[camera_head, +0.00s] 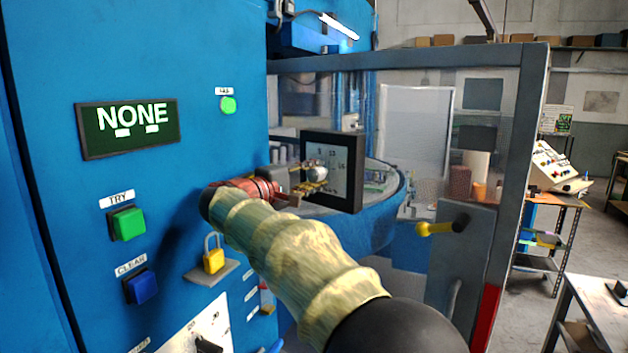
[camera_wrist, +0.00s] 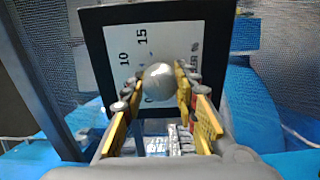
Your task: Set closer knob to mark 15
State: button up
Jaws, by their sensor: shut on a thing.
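The closer knob is a pale, shiny round knob (camera_wrist: 159,80) on a dark-framed panel with a white dial face (camera_wrist: 123,42). In the wrist view the marks 10 and 15 show upper left of the knob, and part of a word ending in "ER" shows to its right. The knob's pointer is hidden, so its setting cannot be read. My gripper (camera_wrist: 155,98) is shut on the knob, with yellow fingers on its left and right sides. In the head view my gripper (camera_head: 298,184) reaches the knob (camera_head: 317,171) on the dark panel (camera_head: 357,172) from the left.
A yellow padlock (camera_head: 214,260) hangs near my arm. A mesh-panelled door (camera_head: 520,150) stands to the right.

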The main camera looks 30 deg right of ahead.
jog(key=shift+f, duration=0.1)
jog(key=o, duration=1.1)
jog(key=shift+o, duration=0.3)
jog(key=v, duration=0.7)
jog(key=shift+a, duration=0.25)
jog(key=shift+s, duration=0.1)
